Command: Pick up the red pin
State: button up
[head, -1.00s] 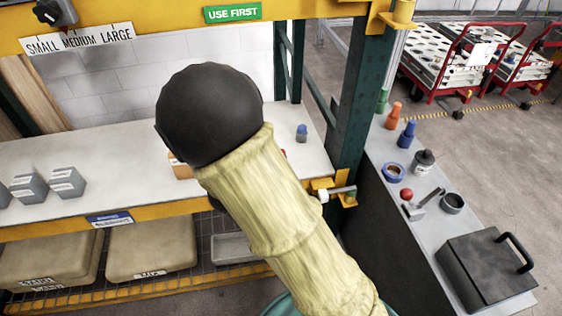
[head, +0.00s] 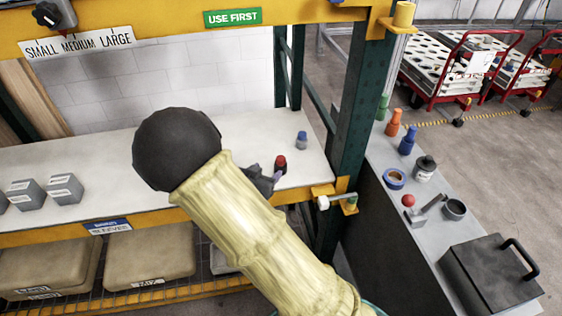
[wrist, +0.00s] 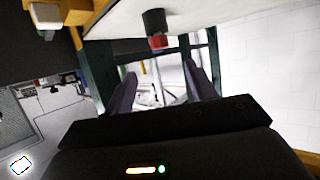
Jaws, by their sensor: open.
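The red pin (head: 281,162) stands upright on the white shelf, with a red top and a dark base. In the wrist view, which is upside down, the red pin (wrist: 157,30) hangs from the top edge, ahead of the fingers and between their lines. My gripper (head: 277,177) is just in front of and left of the pin in the head view, partly hidden by my arm. In the wrist view my gripper (wrist: 160,72) has its two fingers apart with nothing between them.
A blue pin (head: 301,141) stands behind and right of the red one. Grey boxes (head: 65,189) sit at the left of the shelf. A green post (head: 352,110) bounds the shelf at right. A side bench (head: 440,229) holds bottles, tape and a black case.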

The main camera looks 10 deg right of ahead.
aim_at(280, 159)
jog(key=p+x, duration=0.1)
jog(key=x, duration=0.6)
jog(key=shift+w+f, duration=0.1)
jog(key=shift+p+x, duration=0.95)
jog(key=shift+x, duration=1.7)
jog(key=c, duration=1.1)
jog(key=shift+o, duration=0.2)
notch_tip(280, 159, up, 10)
jog(key=shift+r+b, duration=0.1)
jog(key=shift+b, duration=0.5)
